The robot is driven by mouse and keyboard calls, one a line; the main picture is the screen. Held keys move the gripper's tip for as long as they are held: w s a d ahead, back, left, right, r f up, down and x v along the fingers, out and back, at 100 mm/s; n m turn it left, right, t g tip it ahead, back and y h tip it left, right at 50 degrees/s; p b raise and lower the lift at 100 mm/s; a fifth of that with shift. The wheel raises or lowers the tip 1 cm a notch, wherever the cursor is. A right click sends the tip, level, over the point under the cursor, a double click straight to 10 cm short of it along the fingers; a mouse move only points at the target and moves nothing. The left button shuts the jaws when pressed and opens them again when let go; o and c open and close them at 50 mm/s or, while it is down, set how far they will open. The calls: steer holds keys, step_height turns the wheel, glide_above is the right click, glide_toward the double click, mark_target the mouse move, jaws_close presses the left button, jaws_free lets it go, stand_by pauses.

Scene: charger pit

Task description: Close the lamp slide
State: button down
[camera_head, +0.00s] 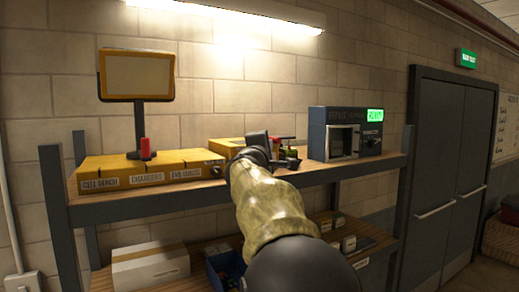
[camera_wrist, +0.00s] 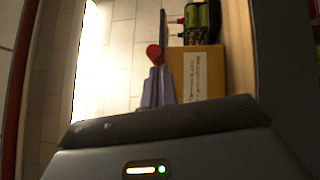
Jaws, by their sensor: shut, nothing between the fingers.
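A lamp-like amber panel (camera_head: 137,75) in a dark frame stands on a post at the left of the shelf in the head view. A red knob (camera_head: 145,148) on a dark mount is at its foot. I cannot tell for sure which part is the lamp slide. My gripper (camera_head: 278,152) is over the shelf's middle, well right of that knob, partly hidden by my arm. In the wrist view its narrow grey fingers (camera_wrist: 159,88) are shut and empty. A round red end (camera_wrist: 153,52) shows just beyond the tips; contact cannot be told.
Long yellow labelled boxes (camera_head: 150,172) lie under the panel. A dark blue device (camera_head: 345,133) with a window and green display stands right of my gripper. A cardboard box (camera_wrist: 197,70) and a green-black item (camera_wrist: 203,20) are close by. Lower shelf holds a white box (camera_head: 150,268).

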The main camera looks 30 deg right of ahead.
steer(key=a+b, duration=0.1)
steer(key=a, duration=0.1)
steer(key=a+f+b, duration=0.1)
steer(key=a, duration=0.1)
steer(key=s+a+b, duration=0.1)
steer(key=a, duration=0.1)
steer(key=shift+f, duration=0.4)
steer(key=r+b+v, duration=0.1)
steer(key=b+v, duration=0.2)
steer(key=v, duration=0.4)
steer(key=shift+s+f+b, duration=0.15)
steer(key=shift+s+b, duration=0.2)
steer(key=shift+s, duration=0.05)
steer(key=shift+w, duration=0.1)
